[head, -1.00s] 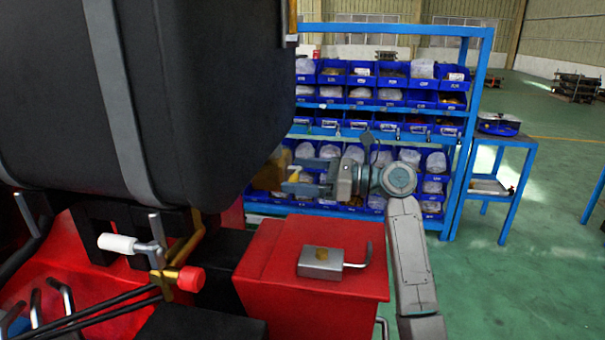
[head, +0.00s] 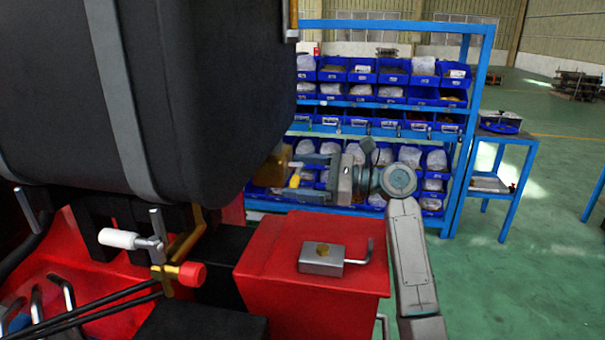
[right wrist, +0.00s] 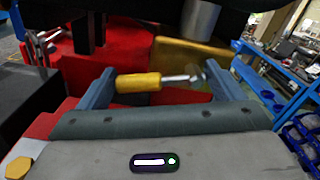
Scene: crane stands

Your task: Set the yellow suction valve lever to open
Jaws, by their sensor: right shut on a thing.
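The yellow suction valve lever (head: 295,181) shows as a small yellow handle beside a brass-coloured body (head: 272,168), below the black tank's right edge. In the right wrist view the yellow handle (right wrist: 138,82) lies crosswise between my fingers, with a bare metal rod running right from it in front of the brass body (right wrist: 190,55). My right gripper (head: 300,176) comes in from the right and is shut on the lever, one finger at each end of it. The right wrist view also shows the gripper (right wrist: 160,72). My left gripper is not in view.
The black tank (head: 190,90) overhangs the lever. A red box (head: 310,260) with a metal block (head: 322,259) stands in front. A white-handled lever (head: 118,239) and red knob (head: 192,275) are at left.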

